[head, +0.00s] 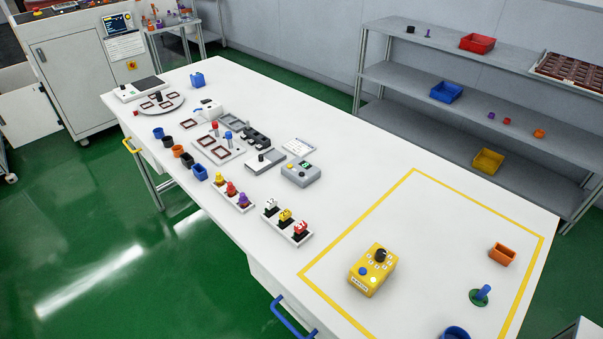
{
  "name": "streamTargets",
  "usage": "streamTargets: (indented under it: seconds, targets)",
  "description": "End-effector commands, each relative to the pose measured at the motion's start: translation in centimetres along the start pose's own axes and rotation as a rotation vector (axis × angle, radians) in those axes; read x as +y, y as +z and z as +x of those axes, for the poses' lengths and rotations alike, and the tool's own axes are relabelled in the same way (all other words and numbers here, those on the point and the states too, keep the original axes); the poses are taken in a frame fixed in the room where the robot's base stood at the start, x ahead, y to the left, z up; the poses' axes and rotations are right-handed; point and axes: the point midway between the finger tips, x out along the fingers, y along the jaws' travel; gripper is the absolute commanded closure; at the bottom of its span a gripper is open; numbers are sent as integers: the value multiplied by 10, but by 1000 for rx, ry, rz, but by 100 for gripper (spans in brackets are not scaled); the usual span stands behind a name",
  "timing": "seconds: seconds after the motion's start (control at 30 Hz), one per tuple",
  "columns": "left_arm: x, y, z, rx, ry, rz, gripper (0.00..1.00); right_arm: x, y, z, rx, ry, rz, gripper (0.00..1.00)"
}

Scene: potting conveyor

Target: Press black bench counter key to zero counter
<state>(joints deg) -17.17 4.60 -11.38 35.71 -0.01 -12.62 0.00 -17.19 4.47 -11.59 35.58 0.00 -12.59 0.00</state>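A small grey box (301,175) with a lit green display (306,164) and a yellow button (291,166) stands near the middle of the white bench. It looks like the bench counter. A small dark spot on its top may be the black key, but it is too small to tell, and the digits cannot be read for sure. Neither of my grippers is in the head view.
A white card (298,146) lies behind the box. Racks of coloured connectors (288,222) stand in front of it. A yellow control box (372,271) stands inside a yellow-outlined area at right. The bench between is clear. Grey shelves (470,112) stand behind.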

Motion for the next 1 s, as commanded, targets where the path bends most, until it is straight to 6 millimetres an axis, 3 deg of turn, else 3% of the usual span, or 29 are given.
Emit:
streamTargets:
  seconds: [0.57,1.0]
  targets:
    - [3,0,0,-1,3,0,100,5,1,0,-1,6,2,100]
    - [0,2,0,-3,1,2,100,4,1,0,-1,4,2,100]
